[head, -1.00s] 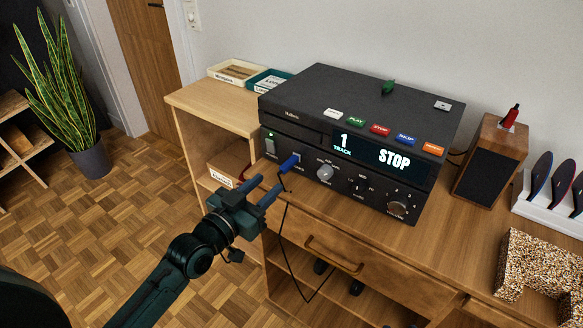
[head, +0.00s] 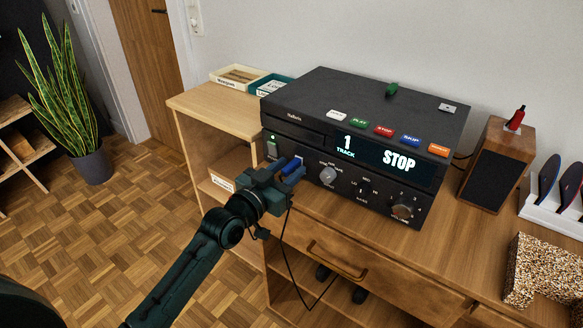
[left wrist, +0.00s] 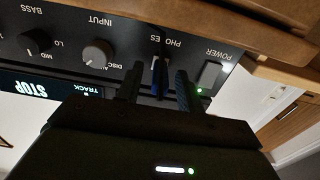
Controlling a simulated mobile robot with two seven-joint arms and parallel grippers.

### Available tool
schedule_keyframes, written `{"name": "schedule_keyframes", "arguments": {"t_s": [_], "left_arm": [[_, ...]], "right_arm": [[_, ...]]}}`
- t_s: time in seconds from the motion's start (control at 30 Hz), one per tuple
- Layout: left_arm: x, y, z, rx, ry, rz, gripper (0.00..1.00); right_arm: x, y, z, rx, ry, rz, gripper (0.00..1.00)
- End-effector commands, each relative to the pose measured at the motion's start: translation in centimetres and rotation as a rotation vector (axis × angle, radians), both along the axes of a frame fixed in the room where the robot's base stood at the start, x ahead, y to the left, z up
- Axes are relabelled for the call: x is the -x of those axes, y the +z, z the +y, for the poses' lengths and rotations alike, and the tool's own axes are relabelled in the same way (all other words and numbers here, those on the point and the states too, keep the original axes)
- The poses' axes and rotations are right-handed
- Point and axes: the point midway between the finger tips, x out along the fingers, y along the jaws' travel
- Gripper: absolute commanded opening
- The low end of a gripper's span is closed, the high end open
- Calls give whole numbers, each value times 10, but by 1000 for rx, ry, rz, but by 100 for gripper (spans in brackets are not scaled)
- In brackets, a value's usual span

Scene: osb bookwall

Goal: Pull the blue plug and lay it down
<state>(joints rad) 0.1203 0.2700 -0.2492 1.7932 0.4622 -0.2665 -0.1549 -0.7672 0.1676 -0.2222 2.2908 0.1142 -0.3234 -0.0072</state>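The blue plug (head: 291,167) sits at the phones socket on the front of the black audio device (head: 330,105). It also shows in the left wrist view (left wrist: 160,76), below the PHONES label. A thin black cable (head: 285,262) hangs in a loop below the gripper. My left gripper (head: 290,168) has its fingers on either side of the plug. In the left wrist view the fingers are apart, with gaps between them and the plug. The plug's tail end is partly hidden by the gripper. My right gripper is not in view.
A green plug (head: 391,90) stands on the device's top. A red plug (head: 515,117) stands on the wooden speaker (head: 496,165). Two labelled trays, cream (head: 237,76) and teal (head: 259,80), sit at the back left. Bare desk top (head: 215,105) lies left of the device.

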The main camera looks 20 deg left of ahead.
Motion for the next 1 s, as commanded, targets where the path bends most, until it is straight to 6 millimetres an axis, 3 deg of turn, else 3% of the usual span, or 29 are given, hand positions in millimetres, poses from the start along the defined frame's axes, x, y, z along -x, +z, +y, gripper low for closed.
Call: {"name": "schedule_keyframes", "arguments": {"t_s": [0.23, 1.0], "left_arm": [[-11, 0, -4, 0, 0, 0, 37], [-11, 0, -4, -3, 0, 1, 37]], "right_arm": [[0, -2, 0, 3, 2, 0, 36], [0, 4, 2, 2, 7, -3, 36]]}}
